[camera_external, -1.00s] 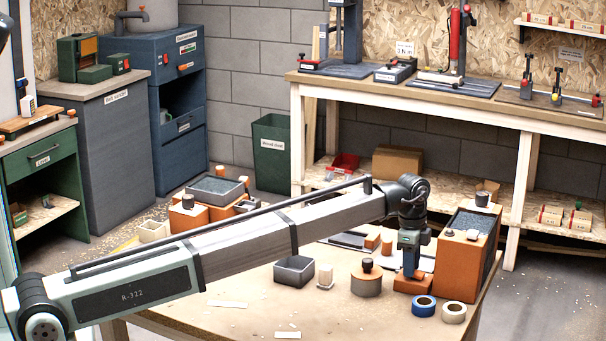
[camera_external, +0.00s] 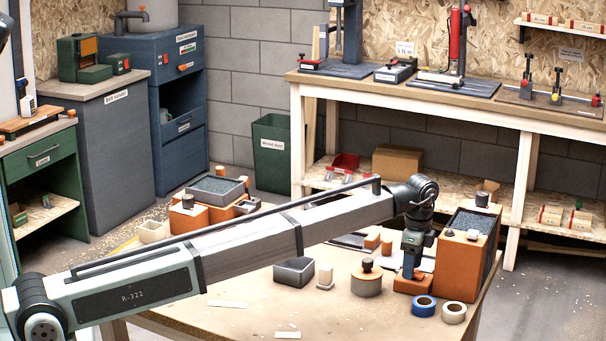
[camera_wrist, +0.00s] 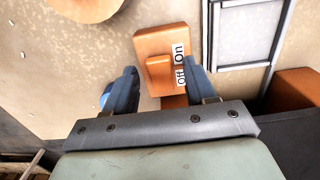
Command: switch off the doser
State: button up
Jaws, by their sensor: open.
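An orange switch box (camera_wrist: 163,42) with a raised orange lever (camera_wrist: 158,72) lies below my gripper in the wrist view. White labels reading "On" and "Off" are on its right side, and the lever is nearer the "Off" label. My gripper (camera_wrist: 160,80) is open, its two blue fingers on either side of the lever; I cannot tell whether they touch it. In the external view my gripper (camera_external: 409,270) points down at the orange box (camera_external: 413,286) on the table, and the fingers hide the lever. A larger orange machine (camera_external: 467,249) with a dark top stands behind it to the right.
Blue and white tape rolls (camera_external: 424,306) lie just in front of the switch box. The front of the table (camera_external: 370,320) is mostly clear.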

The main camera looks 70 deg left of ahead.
jog(key=shift+r, duration=0.1)
notch_tip(320, 180, up, 14)
jog(key=shift+w+d+f, duration=0.2)
dwell(0.3)
